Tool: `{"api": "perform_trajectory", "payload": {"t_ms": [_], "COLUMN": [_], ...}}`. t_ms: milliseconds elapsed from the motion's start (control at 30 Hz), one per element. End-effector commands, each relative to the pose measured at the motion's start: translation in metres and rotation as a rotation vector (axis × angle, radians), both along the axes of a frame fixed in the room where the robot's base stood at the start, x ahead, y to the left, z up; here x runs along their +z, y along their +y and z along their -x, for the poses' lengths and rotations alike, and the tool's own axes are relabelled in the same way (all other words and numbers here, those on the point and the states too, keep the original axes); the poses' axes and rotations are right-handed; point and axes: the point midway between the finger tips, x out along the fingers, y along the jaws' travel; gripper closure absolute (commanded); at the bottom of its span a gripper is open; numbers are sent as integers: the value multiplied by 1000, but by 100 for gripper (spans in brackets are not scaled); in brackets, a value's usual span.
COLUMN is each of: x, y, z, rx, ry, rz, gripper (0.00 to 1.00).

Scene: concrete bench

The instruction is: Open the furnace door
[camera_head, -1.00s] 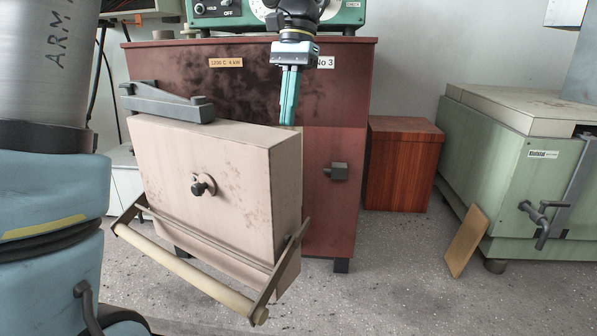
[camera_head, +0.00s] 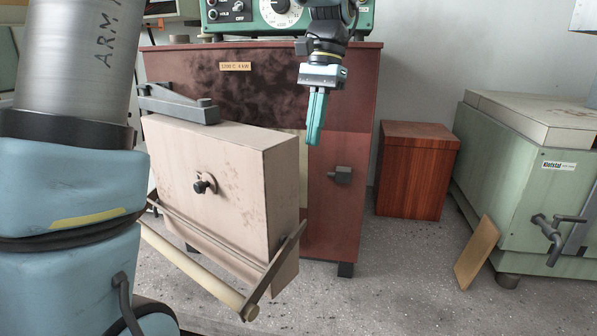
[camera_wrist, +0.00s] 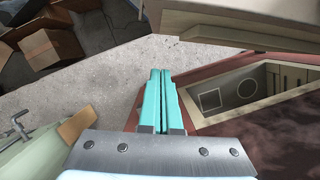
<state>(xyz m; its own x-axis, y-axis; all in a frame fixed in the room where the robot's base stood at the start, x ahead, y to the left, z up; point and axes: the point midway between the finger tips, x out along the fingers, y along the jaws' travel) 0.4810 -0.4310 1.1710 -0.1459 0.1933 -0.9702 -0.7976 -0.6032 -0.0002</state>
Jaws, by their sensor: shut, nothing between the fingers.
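The furnace (camera_head: 335,215) is a dark red cabinet. Its thick beige door (camera_head: 215,165) stands swung out from the front, hinged at the left, with a black knob (camera_head: 204,183) and a handle bar (camera_head: 195,268) low across it. In the wrist view, the door's edge (camera_wrist: 240,32) is at the top right and the furnace opening (camera_wrist: 245,95) shows at the right. My gripper (camera_head: 312,142) points down, shut and empty, in front of the furnace just right of the door's upper right edge. Its teal fingers (camera_wrist: 160,75) are together; contact with the door is not visible.
A latch block (camera_head: 340,174) sticks out from the furnace front at the right. A reddish wooden box (camera_head: 415,170), a green machine (camera_head: 520,190) and a leaning board (camera_head: 476,252) stand farther right. Speckled floor (camera_head: 400,285) is clear between them and the furnace.

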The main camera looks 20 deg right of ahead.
Motion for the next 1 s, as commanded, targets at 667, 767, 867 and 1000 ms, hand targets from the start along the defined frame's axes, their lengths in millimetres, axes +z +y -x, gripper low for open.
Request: {"api": "perform_trajectory", "payload": {"t_ms": [667, 767, 867, 1000], "x": [-67, -68, -68, -68], "y": [44, 46, 46, 46], "z": [33, 35, 35, 35], "rx": [0, 0, 0, 0], "ry": [1, 1, 1, 1], "rz": [-1, -1, -1, -1], "gripper": [100, 100, 100, 100]}}
